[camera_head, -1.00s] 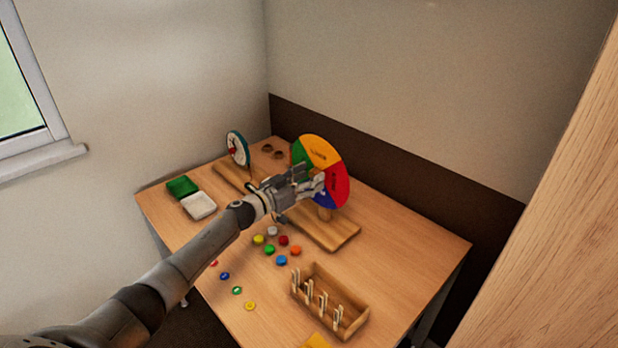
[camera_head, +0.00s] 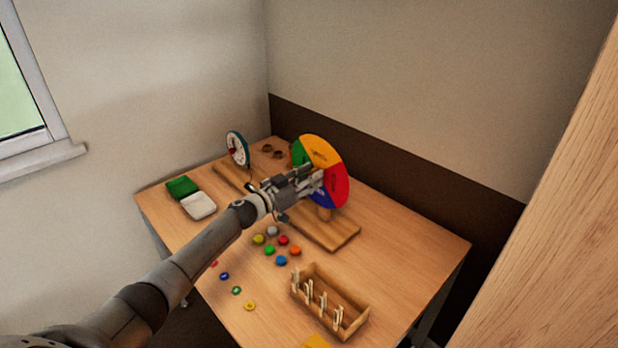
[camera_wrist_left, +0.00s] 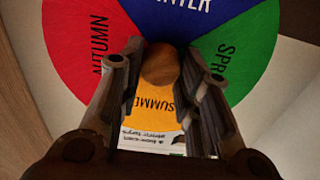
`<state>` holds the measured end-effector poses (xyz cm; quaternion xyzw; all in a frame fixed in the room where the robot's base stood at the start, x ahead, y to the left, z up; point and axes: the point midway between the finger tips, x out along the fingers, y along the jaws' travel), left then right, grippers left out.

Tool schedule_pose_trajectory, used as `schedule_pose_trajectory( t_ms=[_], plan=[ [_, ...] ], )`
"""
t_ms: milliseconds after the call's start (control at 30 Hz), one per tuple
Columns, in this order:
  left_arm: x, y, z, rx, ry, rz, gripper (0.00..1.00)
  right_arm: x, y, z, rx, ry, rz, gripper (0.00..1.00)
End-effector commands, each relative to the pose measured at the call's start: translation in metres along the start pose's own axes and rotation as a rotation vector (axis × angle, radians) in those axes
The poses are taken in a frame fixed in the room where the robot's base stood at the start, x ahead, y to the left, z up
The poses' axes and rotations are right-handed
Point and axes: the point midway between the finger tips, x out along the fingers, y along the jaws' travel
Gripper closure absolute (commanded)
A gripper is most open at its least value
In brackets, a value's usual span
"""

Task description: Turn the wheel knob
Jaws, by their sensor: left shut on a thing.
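The season wheel (camera_head: 334,184) stands upright on a wooden base on the table, with yellow at the top, red at the right and blue low down in the head view. The left wrist view shows its face (camera_wrist_left: 85,50) close up, with season words on the coloured sectors. A round wooden knob (camera_wrist_left: 160,68) sits at its middle. My left gripper (camera_head: 314,181) is in front of the wheel, its fingers shut on the knob from both sides. My arm and gripper hide the knob and part of the wheel in the head view. My right gripper is not in view.
A clock-like dial (camera_head: 237,149) stands behind to the left, near a green and white box (camera_head: 199,205). Several coloured discs (camera_head: 281,260) lie in front of the wheel. A wooden tray (camera_head: 344,326) with pegs is at the front. The table's right side (camera_head: 415,245) is clear.

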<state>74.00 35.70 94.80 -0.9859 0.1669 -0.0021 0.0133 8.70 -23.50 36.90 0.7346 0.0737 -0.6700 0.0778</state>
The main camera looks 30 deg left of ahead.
Motion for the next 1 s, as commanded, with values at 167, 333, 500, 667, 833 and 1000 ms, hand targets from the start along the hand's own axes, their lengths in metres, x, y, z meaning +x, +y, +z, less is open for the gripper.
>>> schedule_pose_trajectory(
  t_ms=[167,333,500,667,833,1000],
  plan=[
    [0.0,0.0,0.0,0.078,0.0,0.0,0.92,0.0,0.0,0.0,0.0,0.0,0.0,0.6],
    [0.0,0.001,0.0,0.209,0.0,0.0,0.92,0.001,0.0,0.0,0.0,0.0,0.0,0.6],
    [0.0,0.001,0.001,0.368,-0.001,0.0,0.92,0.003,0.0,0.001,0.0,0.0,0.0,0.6],
    [0.0,0.001,0.002,0.52,-0.001,-0.001,0.92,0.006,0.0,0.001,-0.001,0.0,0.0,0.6],
    [0.0,0.003,0.002,0.682,0.0,0.001,0.92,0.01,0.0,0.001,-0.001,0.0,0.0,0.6],
    [0.0,0.003,0.003,0.843,-0.001,0.0,0.92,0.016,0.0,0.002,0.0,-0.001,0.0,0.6]
  ],
)
